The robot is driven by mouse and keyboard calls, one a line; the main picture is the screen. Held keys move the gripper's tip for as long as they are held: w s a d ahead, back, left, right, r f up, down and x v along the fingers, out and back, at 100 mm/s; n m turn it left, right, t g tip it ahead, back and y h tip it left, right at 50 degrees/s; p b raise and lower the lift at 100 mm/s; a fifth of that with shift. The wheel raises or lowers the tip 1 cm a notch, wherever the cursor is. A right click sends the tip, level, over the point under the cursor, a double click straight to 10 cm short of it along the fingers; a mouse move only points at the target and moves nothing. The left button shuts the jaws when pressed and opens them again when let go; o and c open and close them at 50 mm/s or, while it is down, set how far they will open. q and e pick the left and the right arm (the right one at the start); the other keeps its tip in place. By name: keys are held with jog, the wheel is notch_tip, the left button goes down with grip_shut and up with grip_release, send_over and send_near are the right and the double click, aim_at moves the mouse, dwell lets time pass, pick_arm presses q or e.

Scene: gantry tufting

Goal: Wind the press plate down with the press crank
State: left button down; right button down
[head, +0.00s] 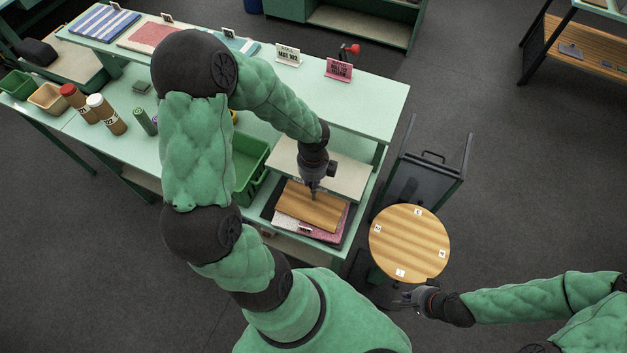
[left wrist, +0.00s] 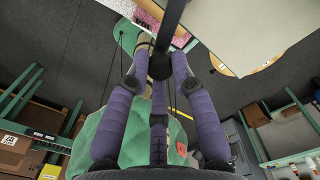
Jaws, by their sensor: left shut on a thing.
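My left gripper (head: 314,190) reaches down over the press at the table's right end. In the left wrist view its purple fingers (left wrist: 160,75) are shut on the dark knob of the press crank (left wrist: 172,25), whose bar runs up out of the picture. The wooden press plate (head: 300,207) lies under this gripper, above a pink and white piece (head: 322,231) on a dark base. How much gap there is under the plate cannot be told. My right gripper (head: 408,298) is empty beside the round wooden stand and looks open.
The round wooden top (head: 410,243) and a dark cart (head: 420,180) are to the right. A green bin (head: 248,160) and several bottles stand left on the table.

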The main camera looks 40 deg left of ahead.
pick_arm(q)
jog(key=c, duration=1.1)
grip_release()
jog(key=shift+o, duration=0.2)
notch_tip(320, 180, up, 12)
